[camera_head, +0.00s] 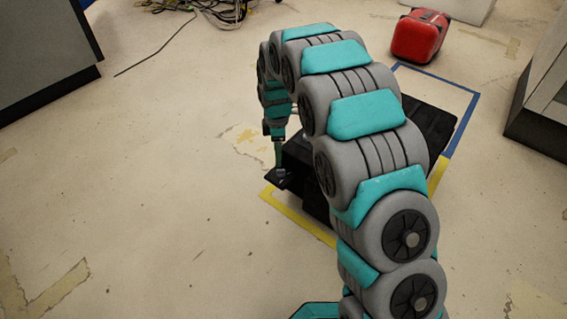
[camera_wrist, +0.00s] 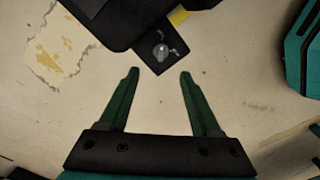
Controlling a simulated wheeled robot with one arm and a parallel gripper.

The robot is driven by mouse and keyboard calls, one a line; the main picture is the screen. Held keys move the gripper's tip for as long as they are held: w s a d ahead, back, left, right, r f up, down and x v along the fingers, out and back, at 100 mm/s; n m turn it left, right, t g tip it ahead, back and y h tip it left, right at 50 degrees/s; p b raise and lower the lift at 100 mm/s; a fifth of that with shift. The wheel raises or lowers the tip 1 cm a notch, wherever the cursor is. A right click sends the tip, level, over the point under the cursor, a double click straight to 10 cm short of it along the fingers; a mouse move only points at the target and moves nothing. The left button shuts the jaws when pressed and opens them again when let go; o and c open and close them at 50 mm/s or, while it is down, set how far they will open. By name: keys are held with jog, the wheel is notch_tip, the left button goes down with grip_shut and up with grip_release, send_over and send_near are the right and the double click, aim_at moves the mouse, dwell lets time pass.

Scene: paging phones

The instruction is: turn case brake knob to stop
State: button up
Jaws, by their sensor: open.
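The brake knob (camera_wrist: 160,50) is a small grey piece on a black plate (camera_wrist: 152,65) that juts from the black case (camera_wrist: 110,22). In the wrist view it lies just beyond my fingertips, centred on the gap between them. My gripper (camera_wrist: 159,75) is open and empty, with its two green fingers apart. In the head view my gripper (camera_head: 279,163) points down over the plate at the left corner of the case (camera_head: 436,122). My arm hides much of the case there. The knob's markings are too small to read.
Yellow and blue tape (camera_head: 462,115) outlines the floor around the case. A red box (camera_head: 419,36) stands at the back right, cables (camera_head: 215,8) lie at the back, and grey cabinets (camera_head: 40,45) stand at the left and right edges. The floor at left is clear.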

aim_at(278, 170)
notch_tip(278, 170, down, 8)
jog(key=shift+s+r+b, duration=0.1)
jog(key=shift+b, duration=0.4)
grip_shut()
dwell(0.4)
